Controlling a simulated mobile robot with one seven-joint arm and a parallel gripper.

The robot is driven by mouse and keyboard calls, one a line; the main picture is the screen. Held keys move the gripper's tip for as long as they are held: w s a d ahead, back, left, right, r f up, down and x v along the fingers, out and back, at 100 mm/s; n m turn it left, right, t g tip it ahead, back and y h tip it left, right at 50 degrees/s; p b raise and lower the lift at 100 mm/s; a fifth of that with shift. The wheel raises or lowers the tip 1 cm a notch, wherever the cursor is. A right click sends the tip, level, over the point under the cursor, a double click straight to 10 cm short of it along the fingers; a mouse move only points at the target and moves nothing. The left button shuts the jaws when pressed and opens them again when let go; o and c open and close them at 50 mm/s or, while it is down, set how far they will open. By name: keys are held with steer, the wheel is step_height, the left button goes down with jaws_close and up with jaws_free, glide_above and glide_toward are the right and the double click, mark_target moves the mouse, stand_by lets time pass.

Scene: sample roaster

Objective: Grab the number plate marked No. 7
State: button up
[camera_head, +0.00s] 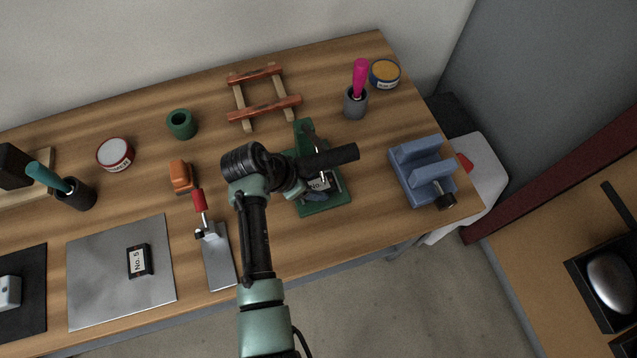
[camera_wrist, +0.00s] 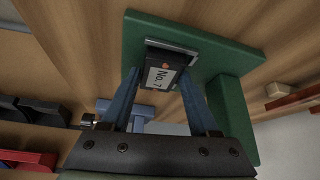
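The number plate (camera_wrist: 162,76) is a dark block with a white label reading No. 7 and a small red-orange dot. It sits at a metal holder (camera_wrist: 172,46) on a green stand (camera_wrist: 218,52). In the head view, the plate (camera_head: 319,183) shows partly, low on the green stand (camera_head: 326,204). My gripper (camera_wrist: 160,76) is open. Its two blue-grey fingers reach toward the plate, one tip on each side. A small gap shows on the left; I cannot tell whether the right finger touches. In the head view my wrist hides most of the fingers.
A blue vise (camera_head: 423,171) stands to the right. Another plate marked No. 5 (camera_head: 139,261) lies on a metal sheet (camera_head: 95,285).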

jaws_close()
